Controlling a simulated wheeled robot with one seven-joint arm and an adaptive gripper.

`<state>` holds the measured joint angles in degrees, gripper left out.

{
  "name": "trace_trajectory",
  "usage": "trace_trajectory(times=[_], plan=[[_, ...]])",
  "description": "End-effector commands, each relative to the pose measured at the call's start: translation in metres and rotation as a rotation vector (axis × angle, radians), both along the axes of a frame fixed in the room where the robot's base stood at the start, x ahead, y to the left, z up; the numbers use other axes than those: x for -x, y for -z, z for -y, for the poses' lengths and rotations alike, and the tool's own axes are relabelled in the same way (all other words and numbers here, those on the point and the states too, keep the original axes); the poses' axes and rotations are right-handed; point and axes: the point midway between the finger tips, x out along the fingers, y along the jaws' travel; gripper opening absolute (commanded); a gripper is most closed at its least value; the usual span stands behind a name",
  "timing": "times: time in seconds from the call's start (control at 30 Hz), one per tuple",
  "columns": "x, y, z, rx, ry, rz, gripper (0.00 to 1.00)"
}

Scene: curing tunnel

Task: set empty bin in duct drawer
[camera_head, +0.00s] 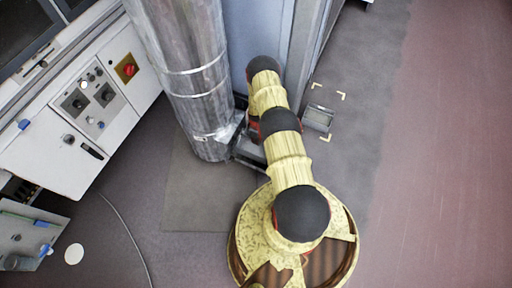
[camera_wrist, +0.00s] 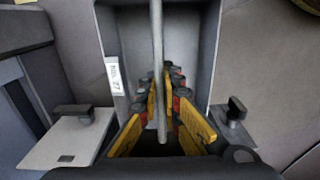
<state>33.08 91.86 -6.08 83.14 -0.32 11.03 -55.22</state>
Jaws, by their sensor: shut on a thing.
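In the wrist view a grey open bin (camera_wrist: 190,45) with a white label on its left wall fills the middle, and its visible inside looks empty. A bar handle (camera_wrist: 157,30) runs across it. My gripper (camera_wrist: 163,85) has its yellow fingers on both sides of the bar and is shut on it. The bin lies between two grey plates with black knobs, a left one (camera_wrist: 70,140) and a right one (camera_wrist: 233,125); I cannot tell how far it sits in the drawer. In the head view my arm hides most of the gripper beside the metal duct (camera_head: 195,80).
Another small grey bin (camera_head: 319,118) lies on the floor inside yellow corner marks, right of my arm. A white control cabinet (camera_head: 85,120) stands at the left. A cable (camera_head: 128,230) and a white disc (camera_head: 74,254) lie on the floor. The right floor is clear.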

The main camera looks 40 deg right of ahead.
Motion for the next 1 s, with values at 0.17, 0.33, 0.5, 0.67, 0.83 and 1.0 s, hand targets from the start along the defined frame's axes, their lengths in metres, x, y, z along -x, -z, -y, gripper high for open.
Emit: trace_trajectory(times=[0.17, 0.33, 0.5, 0.67, 0.83, 1.0], plan=[[-0.001, 0.014, 0.001, 0.001, 0.0, 0.001, 0.0], [0.0, 0.035, 0.0, 0.001, 0.0, 0.0, 0.0], [-0.001, 0.049, 0.001, 0.001, 0.0, 0.002, 0.0], [-0.001, 0.047, 0.001, 0.001, 0.0, 0.002, 0.0], [-0.001, 0.05, 0.0, 0.001, 0.0, 0.001, 0.0], [0.0, 0.05, 0.0, 0.001, 0.0, 0.0, 0.16]])
